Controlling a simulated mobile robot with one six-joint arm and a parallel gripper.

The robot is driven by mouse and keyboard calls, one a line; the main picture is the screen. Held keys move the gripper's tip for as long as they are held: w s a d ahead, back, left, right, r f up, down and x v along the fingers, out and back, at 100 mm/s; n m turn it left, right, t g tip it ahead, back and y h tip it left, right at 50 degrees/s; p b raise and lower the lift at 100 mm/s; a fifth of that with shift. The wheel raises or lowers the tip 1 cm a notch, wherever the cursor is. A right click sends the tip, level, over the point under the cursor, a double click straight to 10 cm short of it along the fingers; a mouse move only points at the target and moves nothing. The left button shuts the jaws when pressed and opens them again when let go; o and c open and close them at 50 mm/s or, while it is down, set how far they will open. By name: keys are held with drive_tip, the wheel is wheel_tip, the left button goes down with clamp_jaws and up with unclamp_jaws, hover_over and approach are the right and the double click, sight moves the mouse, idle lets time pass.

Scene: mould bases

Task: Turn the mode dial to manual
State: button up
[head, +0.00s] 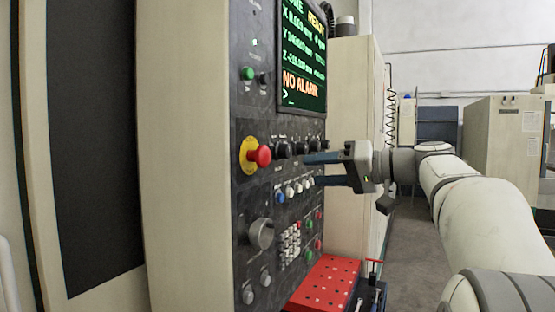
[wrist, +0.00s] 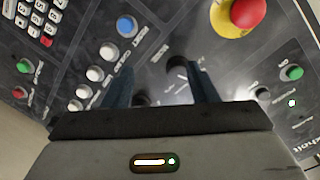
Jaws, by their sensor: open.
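A row of black rotary knobs (head: 283,150) sits on the dark control panel, right of the red stop button, in the head view. Which of them is the mode dial I cannot read. My gripper (head: 311,170) is open, its two blue fingers pointing left toward the panel, one above the other, at the right end of the knob row. In the wrist view my gripper (wrist: 160,78) straddles a stretch of panel with white dial marks. A dark knob (wrist: 142,100) shows between the fingers, partly hidden near the palm. Contact with it I cannot tell.
The red emergency stop (head: 260,156) on its yellow ring stands out left of the knobs. Push buttons (head: 290,191) sit below, and a large grey handwheel (head: 261,233) lower still. A red perforated block (head: 325,283) lies under the panel. The screen (head: 302,60) reads "NO ALARM".

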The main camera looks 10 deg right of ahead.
sight(289, 152)
drive_tip(key=shift+n+y, duration=0.6)
drive_tip(key=w+a+r, duration=0.1)
drive_tip(key=w+a+r+p, duration=0.1)
drive_tip(key=w+a, duration=0.1)
drive_tip(key=w+a+r, duration=0.1)
drive_tip(key=shift+w+a+r, duration=0.25)
drive_tip(key=shift+w+a, duration=0.05)
drive_tip(key=shift+c, duration=0.3)
drive_tip(key=c, duration=0.9)
